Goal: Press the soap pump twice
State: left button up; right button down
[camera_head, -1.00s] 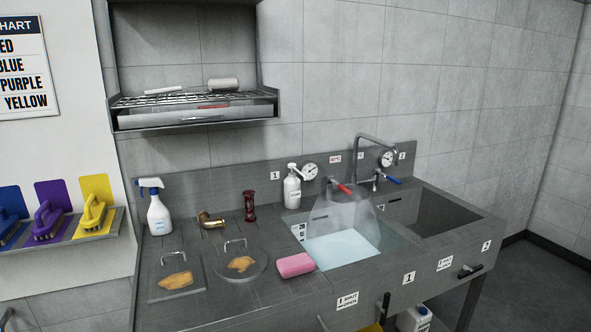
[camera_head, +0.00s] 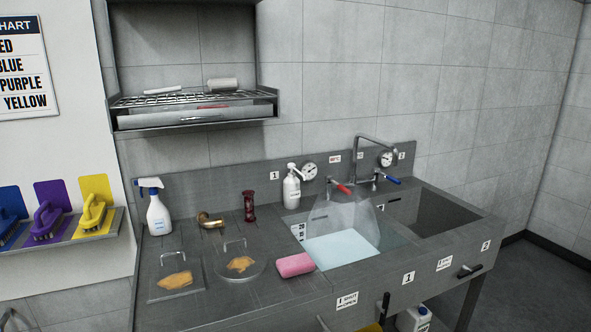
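The soap pump (camera_head: 291,190) is a white bottle with a pump head on top and a small label on its front. It stands upright at the back of the grey counter, just left of a round dial and behind the water-filled basin. Its pump head looks raised and nothing touches it. Neither of my grippers can be made out in the head view.
A spray bottle (camera_head: 158,212), brass elbow (camera_head: 210,220) and dark red part (camera_head: 250,206) stand left of the pump. A pink sponge (camera_head: 295,265) lies near the water-filled basin (camera_head: 342,249). Red (camera_head: 343,188) and blue (camera_head: 391,180) tap levers are right of the pump.

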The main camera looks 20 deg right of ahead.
aim_at(291, 165)
jog(key=i+z, duration=0.2)
jog(key=z, duration=0.15)
jog(key=i+z, duration=0.25)
jog(key=z, duration=0.15)
